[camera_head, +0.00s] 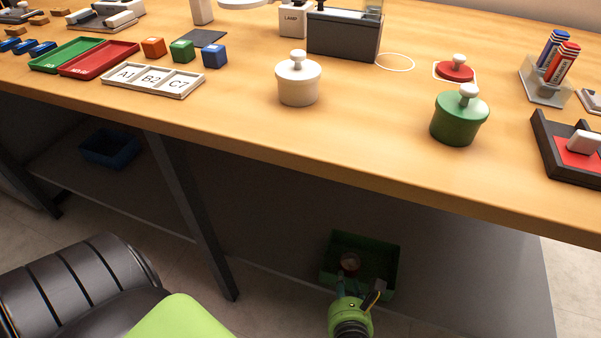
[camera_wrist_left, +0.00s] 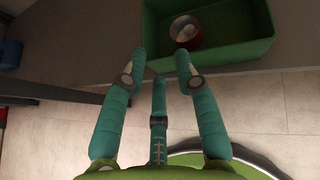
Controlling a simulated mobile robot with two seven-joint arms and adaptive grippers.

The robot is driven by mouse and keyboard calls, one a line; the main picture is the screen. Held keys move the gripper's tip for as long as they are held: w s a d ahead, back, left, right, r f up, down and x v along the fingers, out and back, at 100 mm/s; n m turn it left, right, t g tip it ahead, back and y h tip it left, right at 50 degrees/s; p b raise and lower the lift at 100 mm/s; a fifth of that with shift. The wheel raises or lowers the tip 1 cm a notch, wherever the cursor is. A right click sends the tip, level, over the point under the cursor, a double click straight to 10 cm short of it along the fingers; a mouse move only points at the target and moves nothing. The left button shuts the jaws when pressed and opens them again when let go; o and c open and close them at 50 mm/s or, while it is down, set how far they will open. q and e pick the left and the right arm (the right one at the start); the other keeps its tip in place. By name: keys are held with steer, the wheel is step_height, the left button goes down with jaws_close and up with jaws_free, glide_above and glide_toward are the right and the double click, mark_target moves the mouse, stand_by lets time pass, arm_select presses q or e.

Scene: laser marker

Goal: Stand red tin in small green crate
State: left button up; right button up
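The red tin (camera_head: 350,262) is inside the small green crate (camera_head: 385,250) on the low shelf under the table. In the left wrist view the tin (camera_wrist_left: 185,31) shows its round top and reddish side and appears to stand upright near the crate's near wall. The crate (camera_wrist_left: 235,50) fills the top of that view. My left gripper (camera_head: 357,291) is at the crate's near side. In the left wrist view its teal fingers (camera_wrist_left: 160,57) are spread with nothing between them, just short of the tin and apart from it. My right gripper is not in view.
The wooden tabletop (camera_head: 230,120) overhangs the shelf, with a white lidded pot (camera_head: 298,85) and a green lidded pot (camera_head: 459,120) on it. A dark table leg (camera_head: 190,210) stands left of the crate. A blue crate (camera_head: 108,148) sits farther left on the shelf.

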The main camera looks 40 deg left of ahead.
arm_select(q)
steer(key=s+a+f+n+g+h, duration=0.1)
steer(key=s+a+f+n+g, duration=0.2)
steer(key=n, duration=0.4)
steer(key=s+a+n+g, duration=0.1)
steer(key=s+a+n, duration=0.25)
steer(key=n, duration=0.25)
steer(key=s+r+n+g+h, duration=0.1)
steer(key=n+h, duration=0.1)
steer(key=n, duration=0.3)
steer(key=s+r+n+g+h, duration=0.1)
steer(key=s+n, duration=0.1)
steer(key=n, duration=0.2)
steer(key=s+r+n+g+h, duration=0.1)
steer(key=s+n+h, duration=0.1)
steer(key=n, duration=0.3)
steer(key=shift+a+n+h, duration=0.25)
steer(key=shift+n+h, duration=0.05)
